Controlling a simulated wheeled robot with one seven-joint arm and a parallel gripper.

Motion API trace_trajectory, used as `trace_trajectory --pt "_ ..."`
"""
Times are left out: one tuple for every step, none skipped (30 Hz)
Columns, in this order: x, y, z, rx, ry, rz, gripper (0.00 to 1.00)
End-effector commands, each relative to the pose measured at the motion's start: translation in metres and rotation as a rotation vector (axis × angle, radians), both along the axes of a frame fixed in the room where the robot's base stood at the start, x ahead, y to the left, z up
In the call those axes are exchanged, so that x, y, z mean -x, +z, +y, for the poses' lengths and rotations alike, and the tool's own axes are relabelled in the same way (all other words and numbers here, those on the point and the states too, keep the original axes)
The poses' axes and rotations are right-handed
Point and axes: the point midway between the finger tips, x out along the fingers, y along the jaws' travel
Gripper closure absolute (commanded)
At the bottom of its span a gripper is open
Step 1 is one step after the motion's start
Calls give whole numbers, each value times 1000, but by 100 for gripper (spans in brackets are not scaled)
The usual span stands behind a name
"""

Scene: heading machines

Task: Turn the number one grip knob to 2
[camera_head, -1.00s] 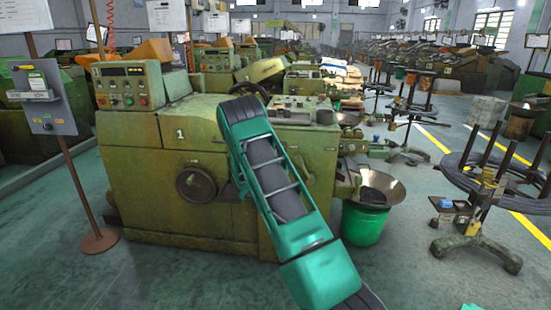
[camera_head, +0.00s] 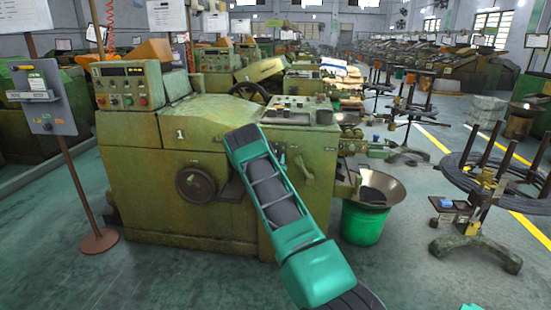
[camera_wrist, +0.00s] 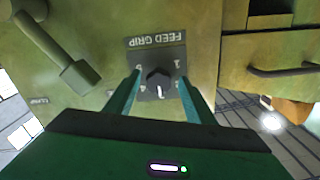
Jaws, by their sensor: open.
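The grip knob (camera_wrist: 158,77) is a small dark knob on a grey square plate. The plate's FEED GRIP label (camera_wrist: 155,40) appears upside down in the wrist view. A white mark shows at the knob's lower side; the small digits around it are hard to read. My gripper (camera_wrist: 159,74) is open, with one teal finger on each side of the knob. Whether the fingers touch it cannot be told. In the head view, the green machine marked 1 (camera_head: 150,165) stands in front of me. My teal arm hides the knob and gripper there.
A lever handle (camera_wrist: 75,70) juts out at the upper left of the wrist view, and a bar handle (camera_wrist: 285,71) is at the right. In the head view, a green bucket (camera_head: 363,224) stands right of the machine. Open floor lies in front of it.

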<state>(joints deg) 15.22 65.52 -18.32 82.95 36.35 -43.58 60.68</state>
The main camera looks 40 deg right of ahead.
Motion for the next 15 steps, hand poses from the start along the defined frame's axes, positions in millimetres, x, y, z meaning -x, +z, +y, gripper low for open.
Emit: trace_trajectory --pt "-3 0 -3 0 1 0 51" --pt "-4 0 -4 0 1 0 51" --pt "-5 0 -6 0 0 0 51" --pt "-6 0 -7 0 0 0 51" --pt "-6 0 -7 0 0 0 51" --pt "-7 0 -8 -1 0 1 51" --pt "-7 0 -8 -1 0 1 51" --pt "-7 0 -8 -1 0 1 51" --pt "-7 0 -8 -1 0 1 51" --pt "-7 0 -8 -1 0 1 51" --pt "-7 0 -8 -1 0 1 51" --pt "-7 0 -8 -1 0 1 51" --pt "-7 0 -8 -1 0 1 51" --pt "-7 0 -8 -1 0 1 56" --pt "-7 0 -8 -1 0 1 65"
